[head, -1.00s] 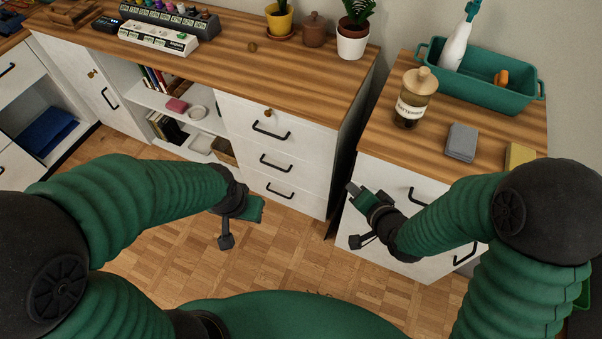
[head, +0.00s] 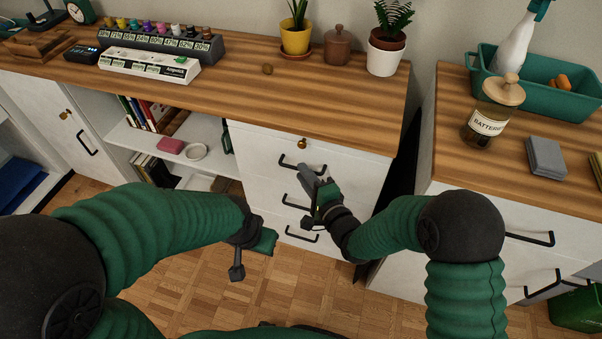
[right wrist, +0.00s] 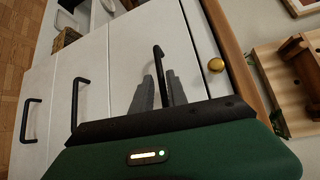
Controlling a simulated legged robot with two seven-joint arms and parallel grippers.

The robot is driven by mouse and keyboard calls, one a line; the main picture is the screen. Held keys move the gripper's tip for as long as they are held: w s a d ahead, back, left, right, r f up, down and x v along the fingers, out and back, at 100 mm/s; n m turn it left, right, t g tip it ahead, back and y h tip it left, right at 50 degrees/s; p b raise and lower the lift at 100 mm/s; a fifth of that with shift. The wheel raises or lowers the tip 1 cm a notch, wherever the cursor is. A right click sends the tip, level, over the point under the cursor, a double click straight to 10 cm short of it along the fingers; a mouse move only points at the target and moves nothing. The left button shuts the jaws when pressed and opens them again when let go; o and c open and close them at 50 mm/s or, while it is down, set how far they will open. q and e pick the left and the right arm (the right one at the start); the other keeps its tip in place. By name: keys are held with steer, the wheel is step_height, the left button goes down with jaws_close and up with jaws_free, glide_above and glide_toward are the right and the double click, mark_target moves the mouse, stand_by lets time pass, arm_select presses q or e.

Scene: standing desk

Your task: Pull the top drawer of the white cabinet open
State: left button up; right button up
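The white cabinet (head: 262,190) stands under the wooden top, with several black-handled drawers stacked at its right. The top drawer (head: 345,172) is closed, with a brass knob (head: 303,143) above its black bar handle (head: 288,161). My right gripper (head: 308,178) is at this handle and hides part of it. In the right wrist view the gripper's two grey fingers (right wrist: 160,92) are apart, with the top handle (right wrist: 158,58) between them. I cannot tell whether they touch it. My left gripper (head: 252,250) hangs low in front of the open shelves, away from the drawers; its finger opening is unclear.
A second cabinet (head: 480,225) stands to the right across a narrow dark gap. Its top carries a battery jar (head: 488,115), a green bin (head: 560,98) and a grey block (head: 545,157). Potted plants stand on the desk top. The wooden floor (head: 205,285) in front is clear.

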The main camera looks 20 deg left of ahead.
steer(key=x, duration=0.2)
steer(key=shift+w+a, duration=0.15)
steer(key=shift+w, duration=0.05)
steer(key=c, duration=0.4)
jaws_close()
steer(key=shift+s+f, duration=0.1)
steer(key=shift+s, duration=0.05)
stand_by(0.7)
